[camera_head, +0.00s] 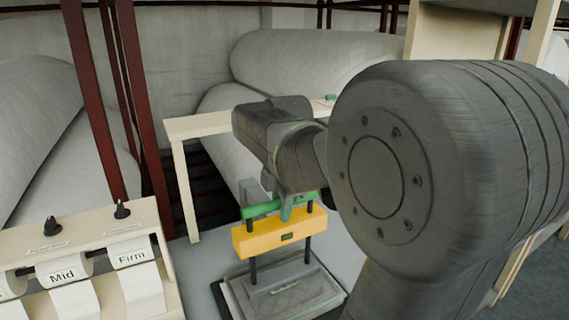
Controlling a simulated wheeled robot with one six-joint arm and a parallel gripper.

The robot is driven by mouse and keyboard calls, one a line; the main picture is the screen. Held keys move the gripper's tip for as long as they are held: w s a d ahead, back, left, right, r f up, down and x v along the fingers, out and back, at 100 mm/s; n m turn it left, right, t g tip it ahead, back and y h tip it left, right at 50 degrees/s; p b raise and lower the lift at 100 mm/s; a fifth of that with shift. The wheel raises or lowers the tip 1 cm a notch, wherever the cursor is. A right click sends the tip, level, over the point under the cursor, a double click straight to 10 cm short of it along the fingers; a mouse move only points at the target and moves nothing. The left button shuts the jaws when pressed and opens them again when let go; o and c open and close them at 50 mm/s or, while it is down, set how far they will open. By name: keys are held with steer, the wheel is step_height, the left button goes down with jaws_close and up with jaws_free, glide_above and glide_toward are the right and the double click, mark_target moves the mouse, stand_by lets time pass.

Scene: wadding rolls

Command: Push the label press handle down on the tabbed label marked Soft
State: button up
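The label press has a yellow crossbar (280,235) on two dark posts. Its green handle (262,209) runs across just above the crossbar. The press base (325,294) is a dark-rimmed tray with a grey pad (292,297). A small pale strip lies on the pad, but I cannot read Soft on it. My gripper (275,198) is at the handle, with my dark wrist directly above it.
A cream dispenser (60,240) at the lower left holds label rolls marked Mid (62,273) and Firm (130,257). A cream table (200,125) stands behind the press. Large pale wadding rolls (310,55) lie at the back. Dark red posts (95,100) rise at the left.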

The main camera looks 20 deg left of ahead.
steer(key=shift+f, duration=0.2)
steer(key=shift+f+b, duration=0.4)
steer(key=shift+f, duration=0.1)
steer(key=shift+s+d+f+b, duration=0.15)
steer(key=shift+f+b, duration=0.1)
steer(key=shift+f, duration=0.15)
steer(key=shift+s+f+b, duration=0.15)
steer(key=shift+f+b, duration=0.05)
steer(key=shift+f, duration=0.2)
steer(key=shift+w+r+p, duration=0.2)
steer(key=shift+r+p, duration=0.95)
step_height(320, 180, up, 11)
steer(key=p, duration=0.9)
steer(key=shift+r+p, duration=0.2)
steer(key=shift+p, duration=0.15)
steer(key=shift+r, duration=1.15)
steer(key=shift+r, duration=0.1)
